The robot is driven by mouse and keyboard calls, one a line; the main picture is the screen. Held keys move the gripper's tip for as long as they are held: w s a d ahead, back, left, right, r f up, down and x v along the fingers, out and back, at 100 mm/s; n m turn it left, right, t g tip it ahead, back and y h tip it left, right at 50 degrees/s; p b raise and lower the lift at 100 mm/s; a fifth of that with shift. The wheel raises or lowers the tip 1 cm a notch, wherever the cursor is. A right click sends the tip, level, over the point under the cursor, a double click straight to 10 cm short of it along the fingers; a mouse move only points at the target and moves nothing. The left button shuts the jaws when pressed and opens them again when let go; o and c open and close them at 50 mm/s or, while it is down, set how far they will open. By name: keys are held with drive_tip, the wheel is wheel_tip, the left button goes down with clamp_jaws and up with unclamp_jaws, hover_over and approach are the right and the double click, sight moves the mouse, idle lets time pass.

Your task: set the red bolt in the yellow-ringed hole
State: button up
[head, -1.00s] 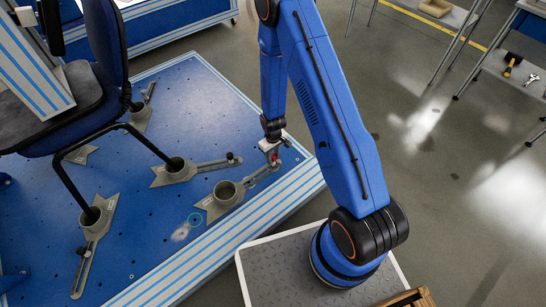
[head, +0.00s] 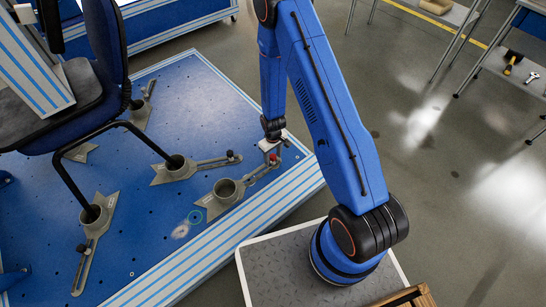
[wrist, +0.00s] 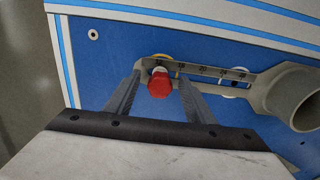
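The red bolt (wrist: 159,84) stands head-up at the outer end of a grey slotted clamp arm (wrist: 215,73) in the wrist view. It also shows small below my gripper in the head view (head: 272,157). Part of a yellow ring (wrist: 163,57) shows just behind the bolt head; the bolt and clamp arm cover the rest and the hole. My gripper (wrist: 160,80) is open, one finger on each side of the bolt head, with gaps visible between fingers and bolt. How deep the bolt sits is hidden. My gripper is also in the head view (head: 270,145).
The clamp's round cup (wrist: 292,97) is right of the bolt in the wrist view. A white ring (wrist: 235,83) lies partly under the slotted arm. In the head view, a chair (head: 95,95) stands on the blue platform (head: 150,240) at left, with several similar clamps.

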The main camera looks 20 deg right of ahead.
drive_tip(key=shift+r, duration=0.1)
wheel_tip(320, 180, up, 17)
idle(0.9)
drive_tip(key=shift+r, duration=0.15)
idle(0.4)
